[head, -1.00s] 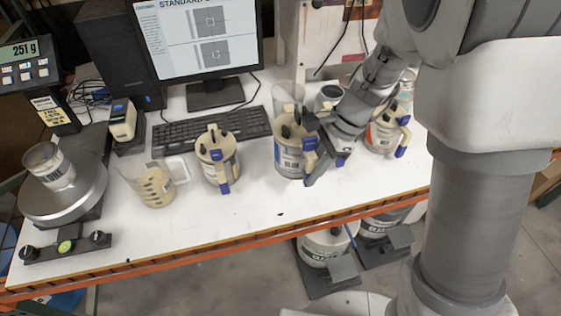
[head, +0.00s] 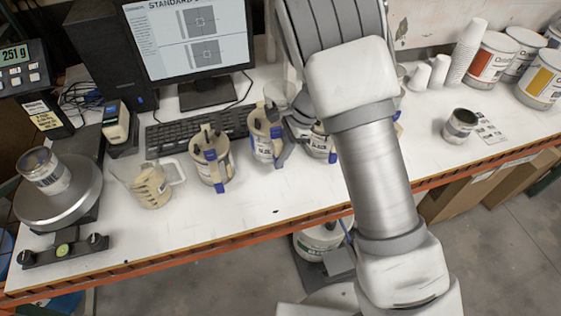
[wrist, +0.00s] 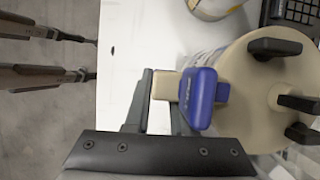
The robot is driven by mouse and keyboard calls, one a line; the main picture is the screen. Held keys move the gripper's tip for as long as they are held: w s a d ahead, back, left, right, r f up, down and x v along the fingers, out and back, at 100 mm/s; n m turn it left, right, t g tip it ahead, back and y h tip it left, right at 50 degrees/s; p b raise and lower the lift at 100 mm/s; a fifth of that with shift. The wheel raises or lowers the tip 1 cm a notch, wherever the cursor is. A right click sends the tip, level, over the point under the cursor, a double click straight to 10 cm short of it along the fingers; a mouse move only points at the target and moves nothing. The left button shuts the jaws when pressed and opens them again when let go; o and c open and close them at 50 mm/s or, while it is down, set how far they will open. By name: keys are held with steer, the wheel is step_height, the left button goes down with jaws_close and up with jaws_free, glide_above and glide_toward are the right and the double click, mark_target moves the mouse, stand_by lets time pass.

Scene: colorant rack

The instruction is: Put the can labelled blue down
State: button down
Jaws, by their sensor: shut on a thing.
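My gripper (wrist: 160,97) is shut on the handle side of this can. In the head view my arm comes in from the right and partly hides the gripper. Whether the can's base touches the white table (head: 225,215) cannot be told.
A measuring jug (head: 150,187) and scale (head: 62,200) are farther left. The keyboard (head: 190,130) lies behind.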

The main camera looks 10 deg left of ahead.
steer(key=shift+f, duration=1.75)
steer(key=c, duration=0.8)
jaws_free()
steer(key=shift+f, duration=0.1)
steer(key=shift+o, duration=0.2)
